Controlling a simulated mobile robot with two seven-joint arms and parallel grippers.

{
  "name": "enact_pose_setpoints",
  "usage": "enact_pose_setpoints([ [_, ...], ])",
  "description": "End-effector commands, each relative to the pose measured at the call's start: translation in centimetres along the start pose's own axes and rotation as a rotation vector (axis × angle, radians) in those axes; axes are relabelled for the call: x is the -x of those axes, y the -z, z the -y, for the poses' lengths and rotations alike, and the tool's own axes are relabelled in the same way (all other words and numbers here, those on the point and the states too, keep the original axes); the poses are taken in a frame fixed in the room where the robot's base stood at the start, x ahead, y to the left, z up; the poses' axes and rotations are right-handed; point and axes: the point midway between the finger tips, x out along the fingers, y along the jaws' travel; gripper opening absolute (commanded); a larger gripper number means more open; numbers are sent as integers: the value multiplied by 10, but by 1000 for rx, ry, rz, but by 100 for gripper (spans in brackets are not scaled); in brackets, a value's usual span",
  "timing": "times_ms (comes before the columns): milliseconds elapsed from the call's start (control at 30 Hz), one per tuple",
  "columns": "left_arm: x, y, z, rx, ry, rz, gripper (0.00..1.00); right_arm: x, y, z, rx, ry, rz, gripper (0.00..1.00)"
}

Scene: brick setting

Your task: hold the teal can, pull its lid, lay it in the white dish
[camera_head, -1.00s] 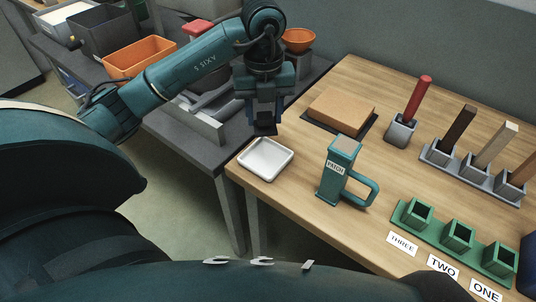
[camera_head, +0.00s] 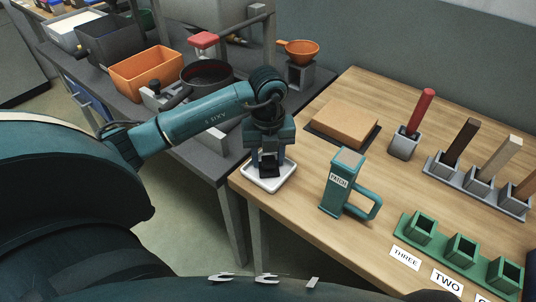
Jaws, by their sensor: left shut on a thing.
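The teal can (camera_head: 334,193), with a side handle and a white label, stands upright on the wooden table. Its top face looks grey-brown; I cannot tell whether that is a lid or the opening. The white dish (camera_head: 268,190) is a shallow square tray at the table's left edge, left of the can. My left gripper (camera_head: 268,167) points down over the dish, low against its inside. It is shut on a small dark piece (camera_head: 268,172), mostly hidden by the fingers; I cannot tell if it touches the dish floor. My right gripper is out of view.
A brown block (camera_head: 346,119) lies on a dark mat behind the can. A red stick (camera_head: 421,110) stands in a grey holder, with more sticks in a rack to its right. Green sockets (camera_head: 462,249) stand front right. A grey bench (camera_head: 211,165) with bins adjoins the left.

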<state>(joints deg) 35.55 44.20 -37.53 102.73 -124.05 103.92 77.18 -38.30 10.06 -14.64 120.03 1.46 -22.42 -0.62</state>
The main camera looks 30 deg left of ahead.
Motion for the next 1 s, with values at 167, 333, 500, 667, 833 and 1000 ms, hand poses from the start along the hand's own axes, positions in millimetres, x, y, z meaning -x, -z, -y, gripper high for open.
enact_pose_setpoints([
  [167, -2, 0, 0, 0, 0, 0, 48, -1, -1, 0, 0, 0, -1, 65],
  [333, -2, 0, 0, 0, 0, 0, 52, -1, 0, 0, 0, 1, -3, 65],
  [500, 2, 0, 0, 0, 0, 0, 52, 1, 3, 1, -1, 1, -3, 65],
  [667, 22, -1, 1, 0, 3, 5, 52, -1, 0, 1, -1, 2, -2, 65],
  [833, 61, -1, 1, 0, 5, 6, 52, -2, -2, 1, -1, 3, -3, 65],
  [1000, 96, -1, 0, 0, 3, 4, 52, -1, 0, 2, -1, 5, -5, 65],
])
